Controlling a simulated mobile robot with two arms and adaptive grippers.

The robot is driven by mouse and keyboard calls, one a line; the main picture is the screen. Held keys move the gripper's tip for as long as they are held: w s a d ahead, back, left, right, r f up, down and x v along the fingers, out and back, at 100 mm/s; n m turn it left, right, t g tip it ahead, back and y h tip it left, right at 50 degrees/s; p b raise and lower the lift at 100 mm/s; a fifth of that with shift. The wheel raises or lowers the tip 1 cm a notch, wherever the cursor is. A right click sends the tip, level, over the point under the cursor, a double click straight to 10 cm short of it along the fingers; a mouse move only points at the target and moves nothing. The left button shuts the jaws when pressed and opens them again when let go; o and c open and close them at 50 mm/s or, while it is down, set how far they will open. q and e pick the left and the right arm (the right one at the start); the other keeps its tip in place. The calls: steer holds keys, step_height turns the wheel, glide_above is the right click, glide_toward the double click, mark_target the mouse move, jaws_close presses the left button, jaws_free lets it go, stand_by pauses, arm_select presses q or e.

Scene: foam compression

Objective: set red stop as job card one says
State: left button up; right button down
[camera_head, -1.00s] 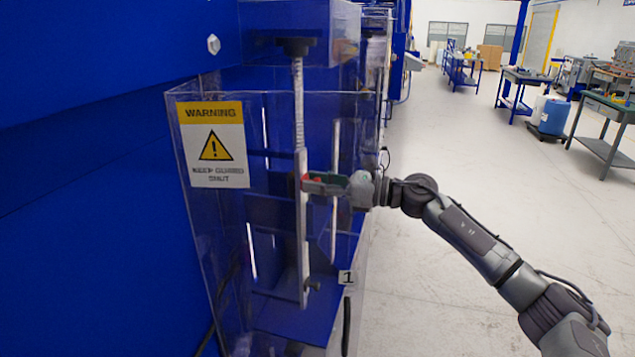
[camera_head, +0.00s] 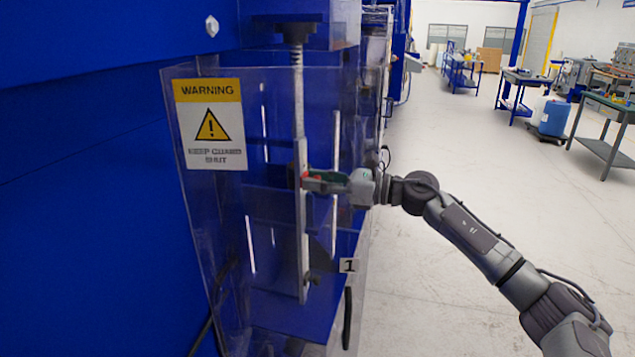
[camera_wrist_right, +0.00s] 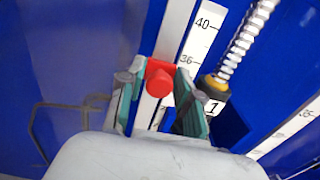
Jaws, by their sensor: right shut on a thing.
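The red stop (camera_head: 305,178) sits on an upright pale scale rail (camera_head: 303,235) behind the clear guard. In the right wrist view the red stop (camera_wrist_right: 159,80) is a red block with a round knob, set between teal fingertips. My right gripper (camera_head: 322,182) reaches in from the right and is shut on the red stop; it also shows in the wrist view (camera_wrist_right: 157,95). The scale (camera_wrist_right: 197,45) reads 40 and 36 just above the stop; the exact reading at the stop is hidden. No job card is in view. My left gripper is not in view.
The clear guard (camera_head: 205,215) bears a yellow-and-white warning sign (camera_head: 210,123). A threaded rod (camera_head: 298,95) rises above the rail. Open floor (camera_head: 440,150) lies right, with benches beyond.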

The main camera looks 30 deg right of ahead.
steer(key=c, duration=1)
jaws_free()
steer(key=shift+o, duration=0.2)
steer(key=v, duration=1.2)
steer(key=shift+d, duration=0.1)
